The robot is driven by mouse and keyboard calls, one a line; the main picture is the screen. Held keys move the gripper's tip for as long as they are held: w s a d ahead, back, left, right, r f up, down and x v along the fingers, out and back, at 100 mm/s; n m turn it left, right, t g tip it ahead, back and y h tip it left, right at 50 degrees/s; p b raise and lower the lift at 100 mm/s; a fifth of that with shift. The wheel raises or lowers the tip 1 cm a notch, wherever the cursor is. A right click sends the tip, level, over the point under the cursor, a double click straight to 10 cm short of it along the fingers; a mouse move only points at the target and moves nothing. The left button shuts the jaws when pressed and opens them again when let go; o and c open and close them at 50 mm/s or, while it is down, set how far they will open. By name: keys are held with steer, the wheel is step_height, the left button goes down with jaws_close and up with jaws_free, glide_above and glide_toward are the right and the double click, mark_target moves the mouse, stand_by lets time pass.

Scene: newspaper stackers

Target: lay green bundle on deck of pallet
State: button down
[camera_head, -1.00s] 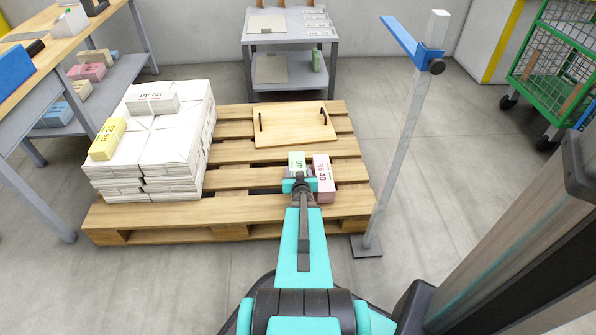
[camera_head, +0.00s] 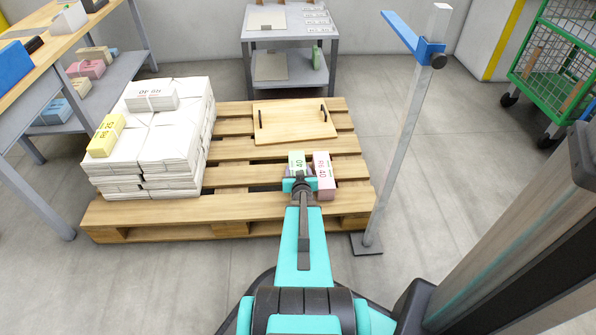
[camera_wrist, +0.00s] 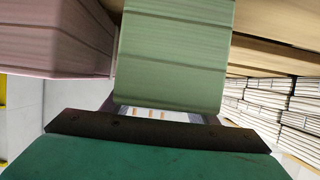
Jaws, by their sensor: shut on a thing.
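The green bundle (camera_head: 296,160) is in my gripper (camera_head: 298,178), which is shut on it over the right part of the pallet (camera_head: 240,207). In the wrist view the green bundle (camera_wrist: 172,55) fills the upper middle, with its layered side toward the camera. From these views I cannot tell whether its underside touches the deck. A pink bundle (camera_head: 323,172) lies on the deck just right of the green one; it also shows in the wrist view (camera_wrist: 60,40). My gripper's fingers are mostly hidden.
White paper stacks (camera_head: 165,145) stand on the pallet's left, bearing a yellow bundle (camera_head: 106,136) and a white one. A wooden board with handles (camera_head: 290,122) lies behind the green bundle. A metal post (camera_head: 400,140) with a blue arm stands right of the pallet.

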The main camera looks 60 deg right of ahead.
steer(key=shift+f+b, duration=0.35)
steer(key=shift+f, duration=0.05)
stand_by(0.4)
steer(key=c, duration=0.6)
jaws_free()
steer(key=shift+c, duration=0.2)
steer(key=shift+f, duration=0.15)
steer(key=shift+r+p+v, duration=0.1)
steer(key=shift+p+v, duration=0.5)
steer(key=shift+v, duration=0.95)
steer(key=shift+r+p+v, duration=0.15)
steer(key=shift+p+v, duration=0.4)
steer(key=shift+v, duration=1)
steer(key=p+v, duration=0.2)
steer(key=p, duration=0.2)
steer(key=shift+a, duration=0.1)
steer(key=shift+p+v, duration=2.7)
steer(key=shift+p, duration=0.65)
